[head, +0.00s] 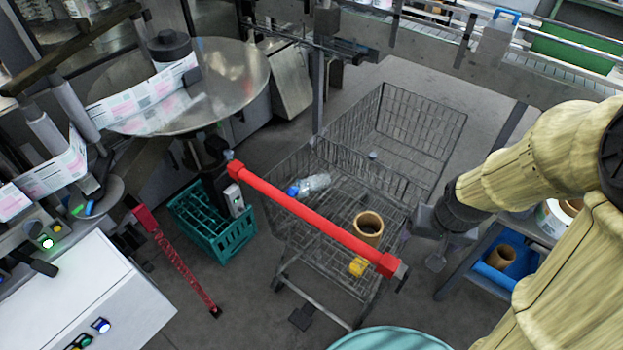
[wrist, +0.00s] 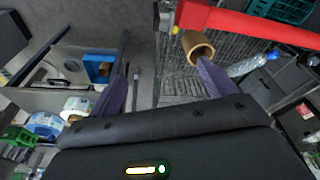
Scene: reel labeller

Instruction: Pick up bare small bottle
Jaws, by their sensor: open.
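A clear small bottle (head: 314,183) with a blue cap lies on its side in the wire shopping cart (head: 425,120), just behind the red handle. I see no label on it. It also shows in the wrist view (wrist: 247,66), to the right of the fingers. My gripper (head: 424,246) is beside the cart's right side in the head view, apart from the bottle. In the wrist view its two fingers (wrist: 163,68) are spread with nothing between them.
A brown cardboard core (head: 368,229) stands in the cart near the red handle (head: 310,216), with a yellow piece (head: 358,267) by it. A teal crate (head: 208,222) sits left of the cart. A shelf with a blue tray (head: 497,275) stands at the right.

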